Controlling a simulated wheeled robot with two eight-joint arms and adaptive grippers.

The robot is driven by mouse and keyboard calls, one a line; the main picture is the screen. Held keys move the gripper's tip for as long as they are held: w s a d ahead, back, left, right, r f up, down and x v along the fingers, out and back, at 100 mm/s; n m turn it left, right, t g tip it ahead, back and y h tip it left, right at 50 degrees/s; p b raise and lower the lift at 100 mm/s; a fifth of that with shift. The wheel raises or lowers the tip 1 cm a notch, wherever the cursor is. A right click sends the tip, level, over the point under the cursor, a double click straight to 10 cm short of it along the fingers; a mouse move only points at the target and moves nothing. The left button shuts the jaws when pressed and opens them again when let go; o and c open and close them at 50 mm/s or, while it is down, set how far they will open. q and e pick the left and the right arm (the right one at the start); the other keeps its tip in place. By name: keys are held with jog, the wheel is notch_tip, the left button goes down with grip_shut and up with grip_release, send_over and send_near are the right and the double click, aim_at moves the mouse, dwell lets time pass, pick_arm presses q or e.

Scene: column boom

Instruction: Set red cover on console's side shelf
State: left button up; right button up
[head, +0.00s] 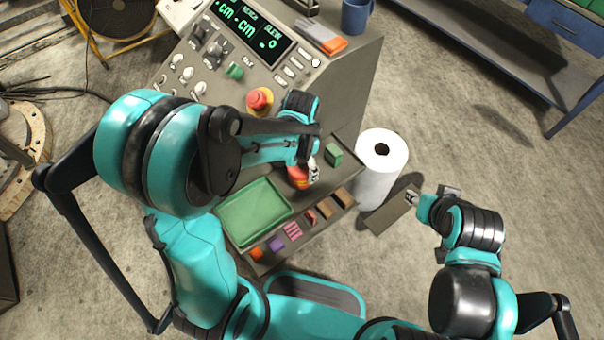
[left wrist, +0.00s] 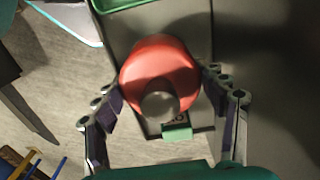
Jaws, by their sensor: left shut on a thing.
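The red cover (head: 296,178) is a round red piece, partly hidden behind my left gripper (head: 306,170) in the head view. In the left wrist view the red cover (left wrist: 160,62) shows from above with a grey round knob, between the fingers of my left gripper (left wrist: 160,100). The left gripper is shut on it. The cover is over the console's grey shelf (head: 268,263), between the green tray and a green block. I cannot tell if it touches the shelf. My right gripper (head: 412,198) is beside a flat grey-brown plate (head: 390,214); its finger state is unclear.
The green tray (head: 222,228) lies left of the cover, the green block (head: 333,154) right. Several small blocks line the shelf's front edge. A red button (head: 259,99) stands on the console (head: 345,85). A white paper roll (head: 381,165) stands to the right.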

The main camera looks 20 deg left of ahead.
aim_at(302, 173)
pick_arm(q)
jog(key=shift+w+f, duration=0.3)
jog(key=shift+f, duration=0.1)
jog(key=shift+f+b, duration=0.9)
jog(key=shift+f, duration=0.85)
jog(key=shift+f, duration=0.1)
jog(key=o, duration=1.3)
jog(key=shift+c, duration=0.2)
